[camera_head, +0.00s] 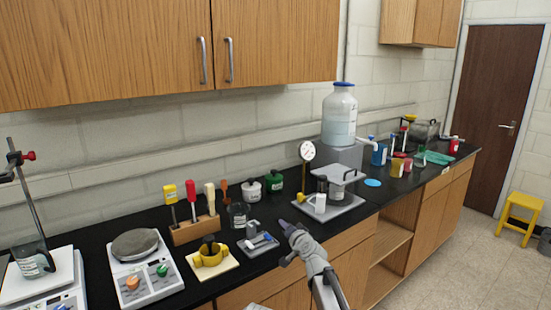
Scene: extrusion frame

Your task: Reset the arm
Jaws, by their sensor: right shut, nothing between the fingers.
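My right gripper (287,228) is shut and empty. It reaches up from the bottom of the view, and its grey arm comes in below it. The fingertips are in front of the black counter, beside a small grey tray (260,243) with blue items on it. I cannot tell the exact gap between the fingertips and the counter. My left gripper is not in view.
A yellow part on a cream board (230,265), a wooden tool rack (195,230) and a hot plate (145,280) stand to the left. A pressure gauge (307,151) and a large blue-capped bottle (339,115) stand behind. A yellow stool (522,203) is at far right.

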